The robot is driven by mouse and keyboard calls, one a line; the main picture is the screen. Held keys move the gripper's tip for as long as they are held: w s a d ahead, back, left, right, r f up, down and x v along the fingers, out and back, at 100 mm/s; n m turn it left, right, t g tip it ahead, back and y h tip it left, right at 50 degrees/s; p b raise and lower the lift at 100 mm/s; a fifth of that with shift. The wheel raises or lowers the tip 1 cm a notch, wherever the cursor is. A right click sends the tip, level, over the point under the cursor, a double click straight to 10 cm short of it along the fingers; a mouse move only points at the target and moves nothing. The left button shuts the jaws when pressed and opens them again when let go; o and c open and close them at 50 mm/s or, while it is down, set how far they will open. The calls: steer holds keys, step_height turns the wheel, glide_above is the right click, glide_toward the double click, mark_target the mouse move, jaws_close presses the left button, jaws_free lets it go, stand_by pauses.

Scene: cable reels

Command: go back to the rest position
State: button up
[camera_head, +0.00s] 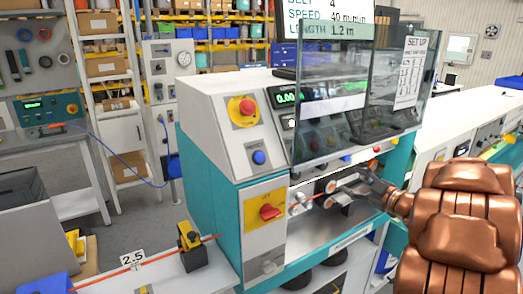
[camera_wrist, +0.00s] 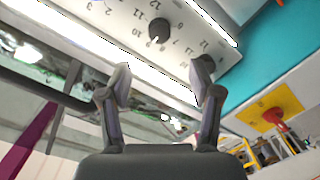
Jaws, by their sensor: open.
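My gripper (camera_head: 347,188) is in front of the open working area of the teal and grey machine (camera_head: 210,205), at the end of my copper arm. In the wrist view my gripper (camera_wrist: 162,76) has its two fingers spread apart with nothing between them. Beyond the fingertips is a grey panel with a black knob (camera_wrist: 159,31) in a ring of numbers. In the head view my gripper hides part of the machine's front, and whether it touches the machine cannot be told.
A clear guard panel (camera_head: 335,90) stands above my gripper. A red switch (camera_head: 270,212) and a red button (camera_head: 246,107) sit on the machine's left part. An orange cable (camera_head: 155,259) runs through a yellow-black block (camera_head: 190,240) at lower left. Open floor shows further left.

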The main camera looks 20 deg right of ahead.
steer(key=s+a+f+m+g+h, duration=0.1)
steer(key=s+a+f+m+g, duration=0.2)
steer(key=s+a+g, duration=0.3)
steer(key=s+a+f+m+g+h, duration=0.1)
steer(key=s+a+f+m+g, duration=0.2)
steer(key=s+a, duration=1.1)
steer(key=s+a+f+m+g+h, duration=0.2)
steer(key=s+a+g, duration=0.7)
steer(key=s, duration=0.7)
steer(key=shift+s+a+f+m+g, duration=0.15)
steer(key=shift+a+f+m+g, duration=0.25)
steer(key=shift+a+f+m, duration=0.55)
